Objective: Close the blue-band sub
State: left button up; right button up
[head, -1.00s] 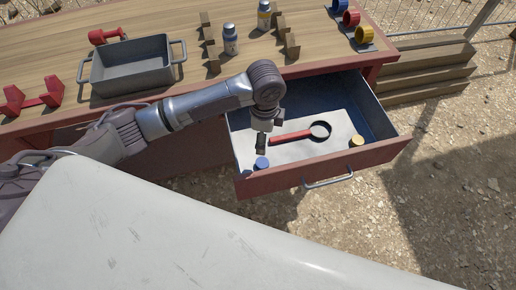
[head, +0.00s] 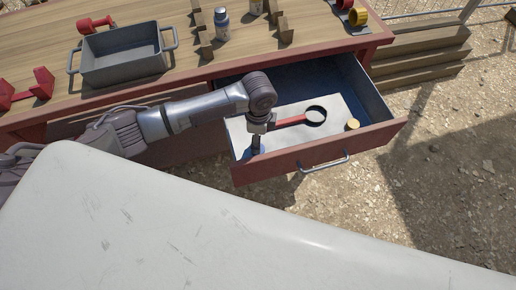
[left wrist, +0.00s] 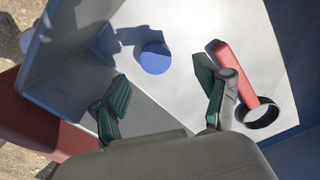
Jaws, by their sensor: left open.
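The blue cap (left wrist: 155,57) lies on the pale floor of the open drawer. In the head view it is mostly hidden by my left gripper (head: 256,142), which points down into the drawer's front left part. In the left wrist view the green-padded fingers of my left gripper (left wrist: 163,100) are spread apart with nothing between them. The blue cap is beyond the fingertips, not touched in that view. The blue-banded bottle (head: 221,26) stands upright on the wooden bench. My right gripper is not in view.
The drawer (head: 320,153) also holds a red-handled magnifier (head: 291,121) and a yellow cap (head: 352,124). The magnifier handle (left wrist: 237,75) is close to the right finger. Wooden blocks (head: 286,30), a grey tray (head: 123,72) and tape rolls (head: 357,16) are on the bench.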

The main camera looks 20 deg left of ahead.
pick_arm(q)
jog(key=shift+f, duration=0.15)
jog(key=shift+s+a+f, duration=0.1)
jog(key=shift+s+f, duration=0.1)
jog(key=shift+f, duration=1.1)
jog(key=shift+s+a+f, duration=0.1)
jog(key=shift+s+f, duration=0.05)
jog(key=shift+f, duration=1.15)
jog(key=shift+c, duration=0.3)
jog(key=c, duration=0.8)
